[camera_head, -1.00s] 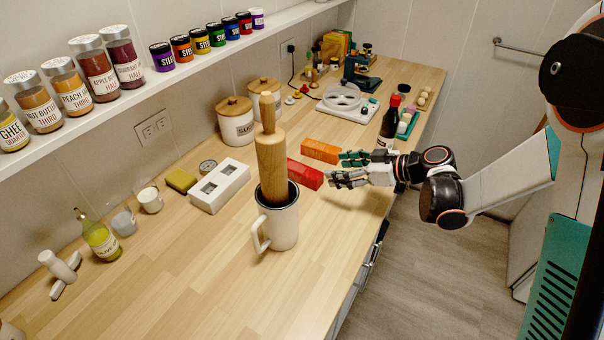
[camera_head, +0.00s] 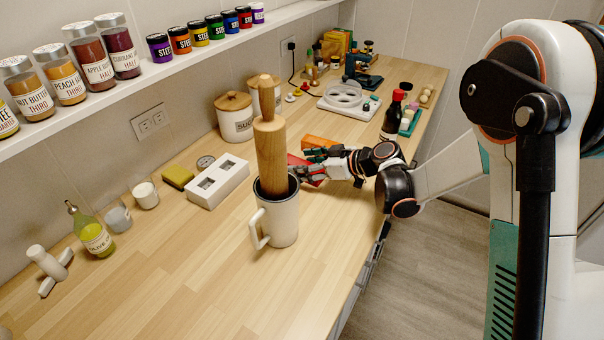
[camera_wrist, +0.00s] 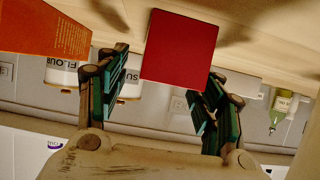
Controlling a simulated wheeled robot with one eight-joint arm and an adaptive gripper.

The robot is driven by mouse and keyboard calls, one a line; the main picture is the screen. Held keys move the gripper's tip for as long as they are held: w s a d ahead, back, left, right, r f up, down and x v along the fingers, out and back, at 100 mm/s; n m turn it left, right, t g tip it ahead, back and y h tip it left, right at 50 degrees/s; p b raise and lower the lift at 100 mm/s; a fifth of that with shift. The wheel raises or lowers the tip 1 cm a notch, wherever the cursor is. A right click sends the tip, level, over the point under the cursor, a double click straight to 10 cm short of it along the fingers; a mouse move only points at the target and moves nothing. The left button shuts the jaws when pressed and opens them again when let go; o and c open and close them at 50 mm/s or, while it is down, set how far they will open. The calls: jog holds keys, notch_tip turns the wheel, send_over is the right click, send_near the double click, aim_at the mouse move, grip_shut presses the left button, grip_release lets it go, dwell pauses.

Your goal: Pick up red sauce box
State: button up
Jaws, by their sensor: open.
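The red sauce box (camera_wrist: 180,50) lies on the wooden counter. My gripper is open, with the fingers on either side of the box's near end. I cannot tell whether either finger touches it.
An orange box (camera_head: 318,142) lies just behind the red one; it also shows in the wrist view (camera_wrist: 40,28). A white mug (camera_head: 277,222) holding a rolling pin (camera_head: 270,150) stands close in front. A dark bottle (camera_head: 391,122) stands right of the gripper. The front counter is clear.

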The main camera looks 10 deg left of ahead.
jog(key=shift+x, duration=0.8)
jog(key=shift+d, duration=0.1)
jog(key=c, duration=1.3)
jog(key=shift+o, duration=0.2)
